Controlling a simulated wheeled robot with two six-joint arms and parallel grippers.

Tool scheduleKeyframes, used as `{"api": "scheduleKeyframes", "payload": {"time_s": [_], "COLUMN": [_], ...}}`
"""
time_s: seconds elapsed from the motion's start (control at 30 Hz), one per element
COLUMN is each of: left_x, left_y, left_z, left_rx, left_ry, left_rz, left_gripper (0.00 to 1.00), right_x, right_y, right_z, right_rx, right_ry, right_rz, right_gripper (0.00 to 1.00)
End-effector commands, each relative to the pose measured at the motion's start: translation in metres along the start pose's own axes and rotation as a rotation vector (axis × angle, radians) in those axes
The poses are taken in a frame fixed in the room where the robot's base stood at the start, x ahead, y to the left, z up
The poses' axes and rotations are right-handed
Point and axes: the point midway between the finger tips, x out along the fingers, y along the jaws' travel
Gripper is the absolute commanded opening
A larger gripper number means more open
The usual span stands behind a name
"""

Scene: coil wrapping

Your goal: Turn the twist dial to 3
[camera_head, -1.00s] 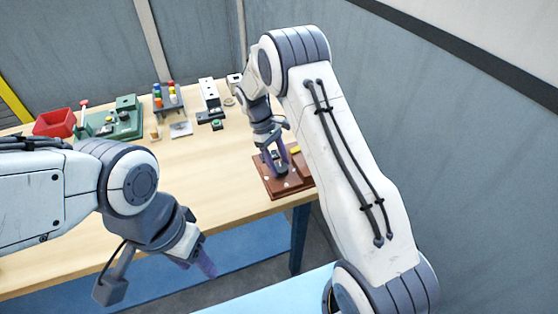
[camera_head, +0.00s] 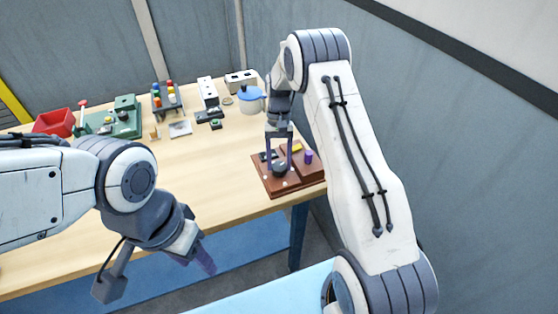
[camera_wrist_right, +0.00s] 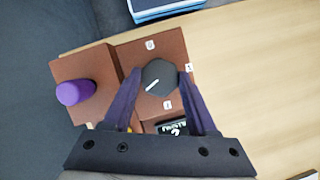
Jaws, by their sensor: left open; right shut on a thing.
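The twist dial (camera_head: 280,170) is a black faceted knob on a brown wooden board near the table's right front. In the right wrist view the dial (camera_wrist_right: 158,76) has a white pointer line towards the lower left. Small white label tags stand around it, one above, one at right, one below; their marks are hard to read. My right gripper (camera_wrist_right: 161,78) points down and is shut on the dial, one purple finger on each side. My left gripper (camera_head: 207,262) is open and empty in front of the table, far from the dial.
The board (camera_head: 265,183) also bears a purple cylinder (camera_wrist_right: 75,92), a yellow piece (camera_head: 296,152) and a black labelled plate (camera_wrist_right: 172,127). A blue pot (camera_head: 251,101), red bin (camera_head: 55,122) and green fixture (camera_head: 120,125) stand further back. The table's middle is clear.

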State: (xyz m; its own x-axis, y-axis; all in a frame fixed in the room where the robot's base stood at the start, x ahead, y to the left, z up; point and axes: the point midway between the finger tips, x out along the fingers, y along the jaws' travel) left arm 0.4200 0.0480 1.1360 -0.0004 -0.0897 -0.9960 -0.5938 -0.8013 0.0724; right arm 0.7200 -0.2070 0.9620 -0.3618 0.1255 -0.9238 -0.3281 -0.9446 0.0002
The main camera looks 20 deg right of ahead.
Motion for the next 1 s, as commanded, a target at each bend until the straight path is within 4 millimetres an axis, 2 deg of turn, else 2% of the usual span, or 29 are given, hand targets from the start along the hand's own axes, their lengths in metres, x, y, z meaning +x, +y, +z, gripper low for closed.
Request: {"api": "scheduleKeyframes", "payload": {"time_s": [0.2, 0.5, 1.0], "left_x": [-0.0016, -0.0028, -0.0032], "left_y": [0.0001, 0.0002, 0.0002], "left_z": [-0.0001, -0.0001, -0.0002], "left_rx": [0.000, 0.000, 0.000], "left_ry": [0.000, 0.000, 0.000], "left_rz": [0.000, 0.000, 0.000], "left_gripper": [0.50, 0.50, 0.50], "right_x": [-0.0002, 0.0005, 0.0010], "right_y": [0.0021, 0.0027, 0.0027], "right_z": [0.0004, 0.0006, 0.0008], "right_rx": [0.170, 0.330, 0.402], "right_ry": [0.000, -0.001, -0.001], "right_rz": [-0.070, -0.136, -0.166], "right_gripper": [0.03, 0.03, 0.03]}}
